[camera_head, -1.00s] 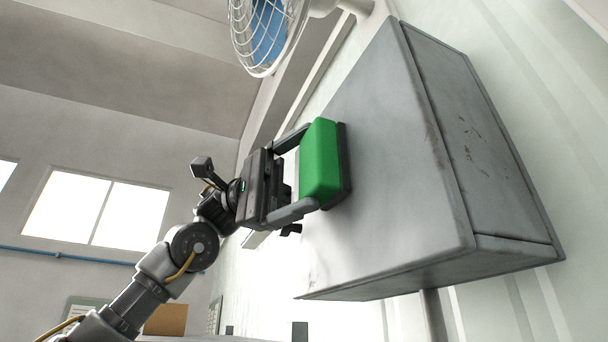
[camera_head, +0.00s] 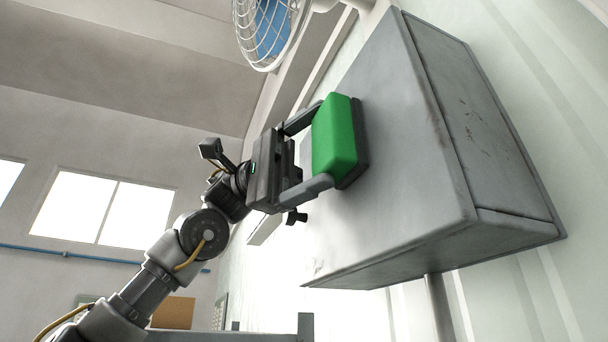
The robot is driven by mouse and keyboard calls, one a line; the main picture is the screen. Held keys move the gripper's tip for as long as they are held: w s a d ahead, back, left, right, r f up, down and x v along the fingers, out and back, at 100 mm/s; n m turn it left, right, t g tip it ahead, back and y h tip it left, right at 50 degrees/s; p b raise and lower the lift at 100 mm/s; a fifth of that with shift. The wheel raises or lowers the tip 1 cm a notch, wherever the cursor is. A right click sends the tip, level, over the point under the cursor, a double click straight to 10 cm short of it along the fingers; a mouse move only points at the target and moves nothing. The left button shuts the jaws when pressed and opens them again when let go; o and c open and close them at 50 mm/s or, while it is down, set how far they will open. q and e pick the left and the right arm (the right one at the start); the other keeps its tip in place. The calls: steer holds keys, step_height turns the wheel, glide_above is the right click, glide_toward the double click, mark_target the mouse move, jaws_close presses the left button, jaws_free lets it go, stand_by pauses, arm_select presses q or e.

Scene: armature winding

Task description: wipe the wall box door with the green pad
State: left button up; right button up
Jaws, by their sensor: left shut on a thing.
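The grey wall box (camera_head: 420,150) hangs on the wall at the right, its broad door face turned toward my left arm. The green pad (camera_head: 334,136) has a dark backing layer on the side facing the door. My left gripper (camera_head: 318,150) is shut on the green pad, with one finger above it and one below. The pad's dark side is at the door's surface and looks to be touching it, left of the door's middle. The door's far left part is partly hidden behind the pad and gripper. My right gripper is not in view.
A grey pipe (camera_head: 438,305) runs down from the box's underside. Windows (camera_head: 102,208) and a blue pipe (camera_head: 75,254) are on the far wall.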

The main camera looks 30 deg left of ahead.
mark_target(324, 130)
arm_select(q)
steer(key=shift+s+d+f+b, duration=0.15)
steer(key=shift+s+d+b, duration=0.35)
steer(key=shift+d, duration=0.25)
steer(key=shift+s+d, duration=0.6)
steer(key=shift+d, duration=0.25)
steer(key=shift+r, duration=0.2)
steer(key=shift+w+a+r+p, duration=0.1)
steer(key=shift+w+a+p, duration=0.25)
steer(key=shift+w+a, duration=0.25)
steer(key=shift+w+a+p, duration=0.3)
steer(key=shift+w+a, duration=0.1)
steer(key=shift+a, duration=0.35)
steer(key=shift+w+a, duration=0.2)
steer(key=shift+a, duration=0.15)
